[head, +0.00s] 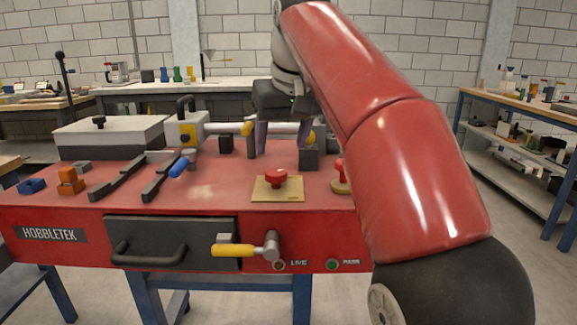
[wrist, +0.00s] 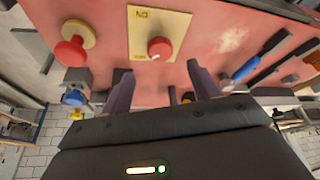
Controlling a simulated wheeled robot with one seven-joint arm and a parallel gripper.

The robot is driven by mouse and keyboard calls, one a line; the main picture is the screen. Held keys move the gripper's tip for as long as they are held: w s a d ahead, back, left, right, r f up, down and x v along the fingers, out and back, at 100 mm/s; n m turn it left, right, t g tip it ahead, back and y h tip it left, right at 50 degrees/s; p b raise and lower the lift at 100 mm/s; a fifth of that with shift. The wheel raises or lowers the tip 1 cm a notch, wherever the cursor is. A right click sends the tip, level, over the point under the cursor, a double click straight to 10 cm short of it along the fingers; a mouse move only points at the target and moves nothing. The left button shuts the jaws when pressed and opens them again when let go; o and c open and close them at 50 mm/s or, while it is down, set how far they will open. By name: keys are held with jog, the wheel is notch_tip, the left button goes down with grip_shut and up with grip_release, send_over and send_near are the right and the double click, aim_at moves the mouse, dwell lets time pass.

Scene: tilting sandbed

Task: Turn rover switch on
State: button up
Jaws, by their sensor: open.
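A red knob (head: 277,178) sits on a beige plate (head: 291,194) on the red bench top. In the wrist view this knob (wrist: 160,48) has a pale mark on its face, and its plate (wrist: 175,20) bears small lettering I cannot read surely. No part is clearly labelled as the rover switch. My gripper (head: 284,138) is open and empty, beyond the knob and above the back of the bench. In the wrist view its two purple-grey fingers (wrist: 163,88) stand apart, with the knob beyond their tips.
A second red knob (head: 340,171) on a round yellowish base is partly hidden by my red arm. A blue-tipped lever (head: 179,167) lies between dark rails. A yellow-handled lever (head: 235,250) and a drawer (head: 170,230) are on the front. A grey box (head: 110,136) stands back left.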

aim_at(276, 172)
jog(key=b+x, duration=0.2)
jog(key=x, duration=0.5)
jog(key=shift+w+f, duration=0.1)
jog(key=shift+f, duration=0.15)
jog(key=c, duration=1)
jog(key=shift+o, duration=0.2)
